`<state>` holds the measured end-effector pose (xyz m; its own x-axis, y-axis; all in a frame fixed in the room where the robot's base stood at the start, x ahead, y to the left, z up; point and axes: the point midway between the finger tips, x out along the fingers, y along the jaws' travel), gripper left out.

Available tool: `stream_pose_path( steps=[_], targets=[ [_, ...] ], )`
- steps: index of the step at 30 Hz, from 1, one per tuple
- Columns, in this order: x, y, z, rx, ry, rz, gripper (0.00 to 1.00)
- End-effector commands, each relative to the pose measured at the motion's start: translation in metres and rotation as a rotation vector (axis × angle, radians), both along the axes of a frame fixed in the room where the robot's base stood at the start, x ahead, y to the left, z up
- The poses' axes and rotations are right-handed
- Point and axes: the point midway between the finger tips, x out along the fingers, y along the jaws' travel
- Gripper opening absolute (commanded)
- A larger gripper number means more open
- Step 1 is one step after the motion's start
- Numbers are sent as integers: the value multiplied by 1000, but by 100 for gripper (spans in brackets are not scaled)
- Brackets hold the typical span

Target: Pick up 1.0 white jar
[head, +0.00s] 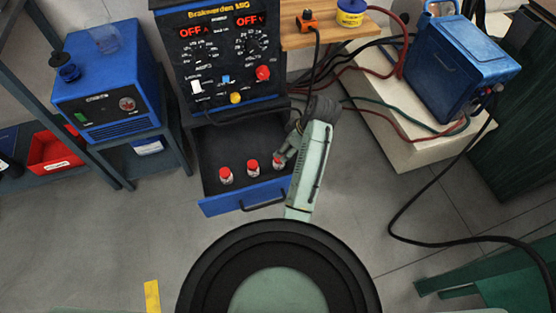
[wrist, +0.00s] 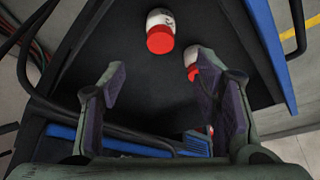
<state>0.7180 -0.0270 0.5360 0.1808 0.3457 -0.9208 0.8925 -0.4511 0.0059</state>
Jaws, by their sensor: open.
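Three small white jars with red caps stand in a row in the open drawer (head: 235,192) in the head view: the left jar (head: 226,177), the middle jar (head: 252,168) and the right jar (head: 277,163). My gripper (head: 282,153) is open and beside the right jar, partly covering it. In the wrist view my open gripper (wrist: 160,84) has nothing between its fingers. One white jar (wrist: 160,30) shows ahead of the fingertips. Another jar (wrist: 190,58) is partly hidden behind the right finger. I cannot tell which jars these are.
The drawer's blue front and dark handle (head: 263,203) stick out below a welding machine (head: 225,55). A blue machine (head: 110,95) stands on the left, a blue welder box (head: 460,70) on the right. Cables (head: 325,80) hang near my arm. Grey floor (head: 120,230) is clear at the front left.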

Motion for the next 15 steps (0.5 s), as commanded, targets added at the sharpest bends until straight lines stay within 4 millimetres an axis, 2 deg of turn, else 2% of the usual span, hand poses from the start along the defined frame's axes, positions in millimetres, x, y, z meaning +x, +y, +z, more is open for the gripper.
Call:
stream_pose_path(
  steps=[3, 10, 15],
  targets=[
    [-1, -5, -6, -6, 13, 0, 57],
    [5, 7, -38, -6, 14, 0, 57],
    [8, 12, -52, -6, 11, -1, 57]
  ],
)
